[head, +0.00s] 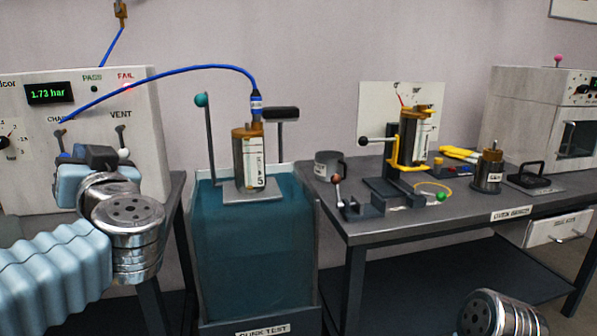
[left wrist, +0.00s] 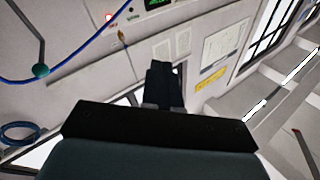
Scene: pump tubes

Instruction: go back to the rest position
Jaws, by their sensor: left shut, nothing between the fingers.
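My left gripper (head: 85,157) is in front of the test panel (head: 142,100) at the left, close to its charge and vent levers. In the head view I cannot tell whether it touches the charge lever. In the left wrist view the dark fingers (left wrist: 165,85) are together with nothing between them. The vent lever (head: 121,140) with a white knob shows just right of the gripper. The panel reads 1.73 bar and its FAIL lamp (head: 127,84) is red. My right gripper is out of view; only a silver link of my right arm shows at the lower right.
A blue hose (head: 190,69) arches from the panel to a pump (head: 250,160) on a plate above the teal dunk tank (head: 255,245). The bench (head: 455,220) at right holds a grey mug (head: 328,164), a yellow-clamped fixture (head: 413,160) and other parts.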

